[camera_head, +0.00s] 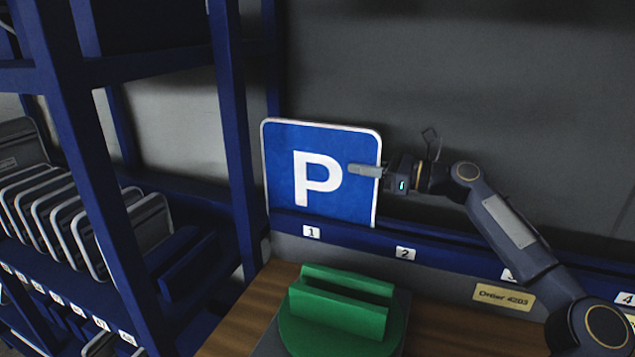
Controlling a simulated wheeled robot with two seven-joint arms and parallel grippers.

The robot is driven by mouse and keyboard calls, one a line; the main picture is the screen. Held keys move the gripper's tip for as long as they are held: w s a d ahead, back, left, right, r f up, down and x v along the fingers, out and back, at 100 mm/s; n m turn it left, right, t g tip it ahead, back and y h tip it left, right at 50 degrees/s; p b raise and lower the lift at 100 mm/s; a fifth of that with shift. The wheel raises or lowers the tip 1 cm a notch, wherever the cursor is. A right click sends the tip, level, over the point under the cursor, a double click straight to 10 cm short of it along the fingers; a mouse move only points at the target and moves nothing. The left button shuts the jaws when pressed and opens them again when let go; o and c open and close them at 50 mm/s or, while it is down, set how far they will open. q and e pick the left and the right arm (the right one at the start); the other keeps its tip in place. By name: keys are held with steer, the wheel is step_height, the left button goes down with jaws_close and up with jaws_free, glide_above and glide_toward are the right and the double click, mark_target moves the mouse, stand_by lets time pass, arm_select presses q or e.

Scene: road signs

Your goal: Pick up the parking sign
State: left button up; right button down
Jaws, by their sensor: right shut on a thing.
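The parking sign (290,165) is a blue square with a white border and a white letter P. It stands upright behind the blue rail, above the label 1. My right gripper (362,170) comes in from the right and is shut on the sign's right edge, with a finger across its front face. The sign's lower edge is hidden behind the rail. My left gripper is not in view.
A green slotted holder (340,310) stands on the wooden table (240,318) in front of the sign. The blue numbered rail (450,245) runs along the back. At left, a blue shelf rack (95,150) holds several grey-backed signs (60,215).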

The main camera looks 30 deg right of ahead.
mark_target(366, 128)
steer(key=shift+r, duration=0.1)
step_height(366, 128, up, 10)
steer(key=shift+f+p, duration=0.2)
steer(key=shift+p, duration=0.65)
steer(key=shift+r, duration=0.2)
